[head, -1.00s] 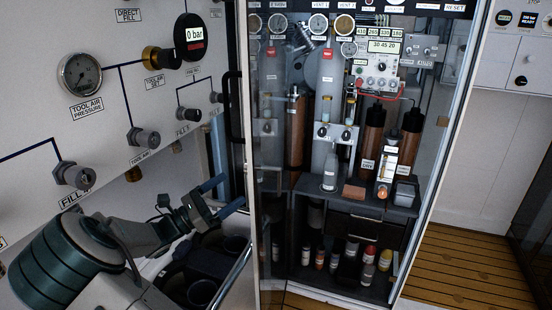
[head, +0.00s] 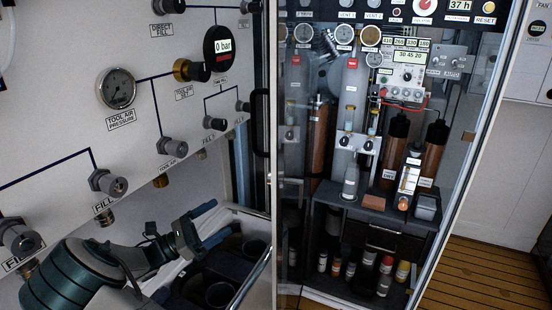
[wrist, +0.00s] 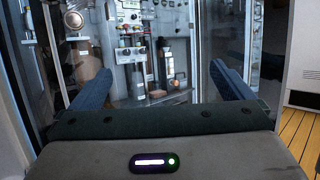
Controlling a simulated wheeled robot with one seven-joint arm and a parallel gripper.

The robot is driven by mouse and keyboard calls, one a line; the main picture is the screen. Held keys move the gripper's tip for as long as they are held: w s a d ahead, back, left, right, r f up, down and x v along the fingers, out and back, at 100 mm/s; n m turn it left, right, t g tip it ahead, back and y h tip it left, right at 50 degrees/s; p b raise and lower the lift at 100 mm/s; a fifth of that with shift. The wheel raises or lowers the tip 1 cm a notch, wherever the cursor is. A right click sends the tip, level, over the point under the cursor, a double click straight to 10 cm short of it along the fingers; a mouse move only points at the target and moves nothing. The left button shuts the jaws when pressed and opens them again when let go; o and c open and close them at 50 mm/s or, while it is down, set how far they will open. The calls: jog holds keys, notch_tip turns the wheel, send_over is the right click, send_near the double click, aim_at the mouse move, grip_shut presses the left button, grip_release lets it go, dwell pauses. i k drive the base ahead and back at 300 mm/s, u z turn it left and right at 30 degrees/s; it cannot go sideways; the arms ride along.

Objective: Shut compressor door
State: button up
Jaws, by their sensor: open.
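A tall cabinet with glass in front holds gauges and bottles; its glass door (head: 292,190) shows as a pane with a pale upright frame at the left. I cannot tell for sure how far this door stands open. A dark upright handle (head: 259,115) is near its left edge. In the wrist view a pale upright bar (wrist: 50,40) stands left of my fingers. My gripper (head: 217,222) is left of the cabinet frame in the head view. Its blue fingers are apart and empty in the wrist view (wrist: 155,90), with the cabinet inside beyond them.
A white fill panel (head: 60,100) with knobs and gauges fills the left, close above my arm. Below my gripper is an open bin with round dark holders (head: 220,294) and a metal edge. Wooden floor (head: 475,270) lies free at the right.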

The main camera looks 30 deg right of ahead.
aim_at(289, 239)
jog(key=k, duration=1)
